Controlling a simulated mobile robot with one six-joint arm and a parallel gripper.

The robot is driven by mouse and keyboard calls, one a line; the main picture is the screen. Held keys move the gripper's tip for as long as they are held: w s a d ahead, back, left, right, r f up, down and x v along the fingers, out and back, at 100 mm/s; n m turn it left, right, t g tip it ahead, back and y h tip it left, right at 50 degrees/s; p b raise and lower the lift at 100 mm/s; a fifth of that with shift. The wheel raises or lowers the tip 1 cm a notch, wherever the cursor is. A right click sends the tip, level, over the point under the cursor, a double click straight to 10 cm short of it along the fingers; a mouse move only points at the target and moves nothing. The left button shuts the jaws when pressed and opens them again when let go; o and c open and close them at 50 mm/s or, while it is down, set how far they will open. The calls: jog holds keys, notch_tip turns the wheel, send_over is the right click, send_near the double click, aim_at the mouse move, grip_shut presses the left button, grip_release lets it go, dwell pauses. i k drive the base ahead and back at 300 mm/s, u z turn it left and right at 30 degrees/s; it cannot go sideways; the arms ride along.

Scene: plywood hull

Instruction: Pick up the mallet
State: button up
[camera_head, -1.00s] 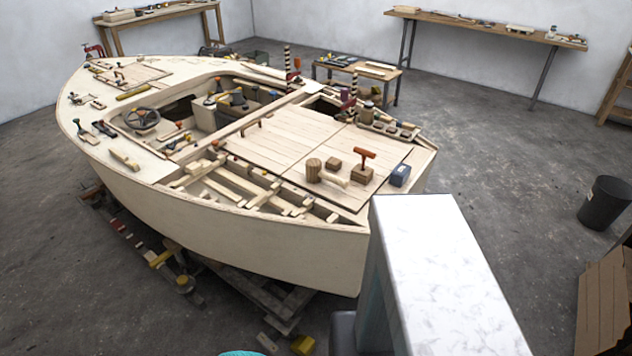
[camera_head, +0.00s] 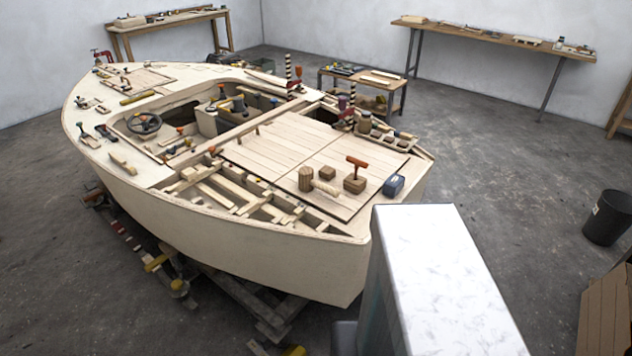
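The wooden mallet (camera_head: 306,179) lies on the plank deck at the near end of the boat hull (camera_head: 240,250). It has a thick brown cylindrical head at left and a pale handle (camera_head: 327,188) pointing right and slightly toward me. Nothing covers it. My gripper is not in view, and nothing is seen touching the mallet.
Close to the mallet are a small brown block (camera_head: 327,173), a block with a red-orange T-handled tool (camera_head: 356,172) and a blue-grey box (camera_head: 394,186). Open framing (camera_head: 235,190) lies left of the deck. A black bin (camera_head: 607,218) stands on the floor at right.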

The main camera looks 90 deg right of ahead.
aim_at(307, 180)
jog(key=u, duration=0.05)
jog(key=k, duration=1.05)
jog(key=z, duration=0.9)
jog(key=i, duration=0.5)
jog(key=u, duration=0.05)
